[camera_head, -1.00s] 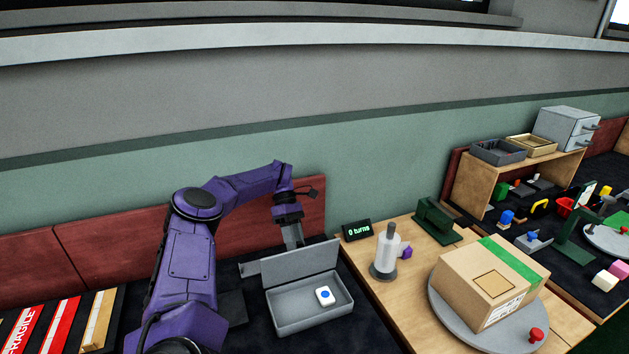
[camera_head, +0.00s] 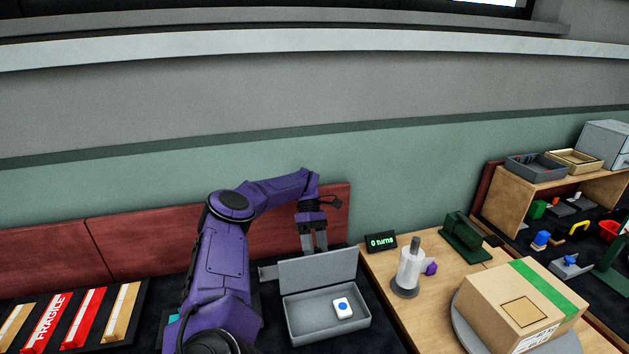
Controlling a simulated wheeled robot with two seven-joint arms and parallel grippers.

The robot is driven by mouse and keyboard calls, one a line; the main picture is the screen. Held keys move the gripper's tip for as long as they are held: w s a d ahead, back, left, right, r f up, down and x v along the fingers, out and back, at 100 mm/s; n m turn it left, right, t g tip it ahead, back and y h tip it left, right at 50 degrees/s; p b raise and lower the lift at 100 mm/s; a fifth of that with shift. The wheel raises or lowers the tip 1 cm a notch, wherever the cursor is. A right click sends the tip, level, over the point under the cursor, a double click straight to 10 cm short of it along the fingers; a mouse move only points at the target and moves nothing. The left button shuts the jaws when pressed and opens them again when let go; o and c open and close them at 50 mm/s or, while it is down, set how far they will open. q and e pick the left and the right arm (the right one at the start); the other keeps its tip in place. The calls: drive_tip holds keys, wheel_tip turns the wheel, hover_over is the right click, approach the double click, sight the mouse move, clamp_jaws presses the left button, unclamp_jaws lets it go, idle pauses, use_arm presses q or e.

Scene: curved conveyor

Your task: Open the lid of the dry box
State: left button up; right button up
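The dry box is a grey rectangular box (camera_head: 300,332) on the dark mat. Its grey lid (camera_head: 318,268) stands raised along the back edge, so the inside is open to view. A small white item with a blue dot (camera_head: 343,308) lies inside at the right. My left gripper (camera_head: 314,244) points down just behind the lid's upper edge. Its two grey fingers show a narrow gap with nothing seen between them. The lid hides the lowest part of the fingertips, so I cannot tell whether they touch it. My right gripper is not in view.
A wooden table to the right holds a white bottle-like object (camera_head: 410,268), a "0 turns" display (camera_head: 381,242) and a carton (camera_head: 518,308) on a turntable. Striped packages (camera_head: 86,320) lie at left. A red panel (camera_head: 150,238) stands behind.

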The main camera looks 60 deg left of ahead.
sight(316, 249)
use_arm(q)
drive_tip(key=shift+s, duration=0.2)
idle(0.3)
drive_tip(key=shift+r, duration=0.2)
wheel_tip(316, 249, up, 3)
drive_tip(key=shift+a+f+p, duration=0.1)
drive_tip(key=shift+f+p, duration=0.1)
drive_tip(key=shift+p, duration=0.3)
drive_tip(key=s+d+r+p, duration=0.2)
drive_tip(key=s+d+r, duration=0.5)
drive_tip(key=d+r, duration=0.3)
drive_tip(key=shift+s+d+p, duration=0.3)
drive_tip(key=shift+d+p, duration=0.1)
drive_tip(key=shift+d, duration=0.6)
drive_tip(key=shift+r, duration=0.1)
